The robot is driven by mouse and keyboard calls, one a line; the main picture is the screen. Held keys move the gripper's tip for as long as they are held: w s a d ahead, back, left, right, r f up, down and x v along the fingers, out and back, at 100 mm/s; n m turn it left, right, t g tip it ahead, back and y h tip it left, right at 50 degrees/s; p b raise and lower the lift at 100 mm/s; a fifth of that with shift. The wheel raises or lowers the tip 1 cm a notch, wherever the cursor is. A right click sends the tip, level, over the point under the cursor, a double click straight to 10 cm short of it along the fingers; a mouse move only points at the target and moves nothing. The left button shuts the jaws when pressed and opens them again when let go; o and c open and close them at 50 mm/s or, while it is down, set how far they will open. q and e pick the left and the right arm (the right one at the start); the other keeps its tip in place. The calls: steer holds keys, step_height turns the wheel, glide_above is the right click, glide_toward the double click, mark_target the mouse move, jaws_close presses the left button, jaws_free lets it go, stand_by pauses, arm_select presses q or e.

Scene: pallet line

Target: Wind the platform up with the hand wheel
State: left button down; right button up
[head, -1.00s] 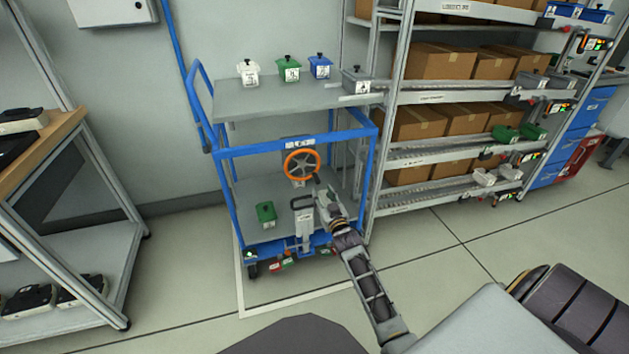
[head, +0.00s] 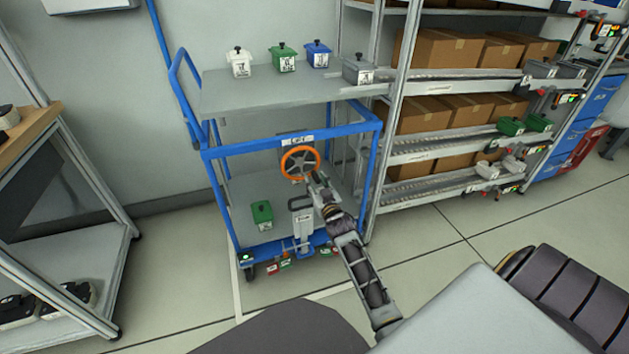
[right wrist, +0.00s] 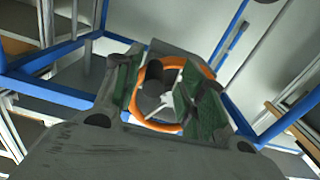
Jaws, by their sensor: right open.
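The orange hand wheel (head: 300,162) with grey spokes sits at the front of the blue-framed cart, below its grey upper platform (head: 270,97). My right gripper (head: 313,178) is at the wheel's lower right side. In the right wrist view the wheel (right wrist: 141,112) shows between and behind the open green-padded fingers of my right gripper (right wrist: 162,92). A dark knob-like part (right wrist: 160,76) lies between the fingers. I cannot tell whether the fingers touch it. My left gripper is not in view.
White, green, blue and grey lidded bins (head: 283,58) stand on the platform. A green bin (head: 262,214) stands on the lower deck (head: 285,195). A rack with cartons (head: 440,115) stands right of the cart, a workbench (head: 40,122) left. Floor in front is clear.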

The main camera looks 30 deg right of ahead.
steer(key=shift+w, duration=0.1)
jaws_close()
stand_by(0.3)
steer(key=shift+a, duration=0.2)
stand_by(0.4)
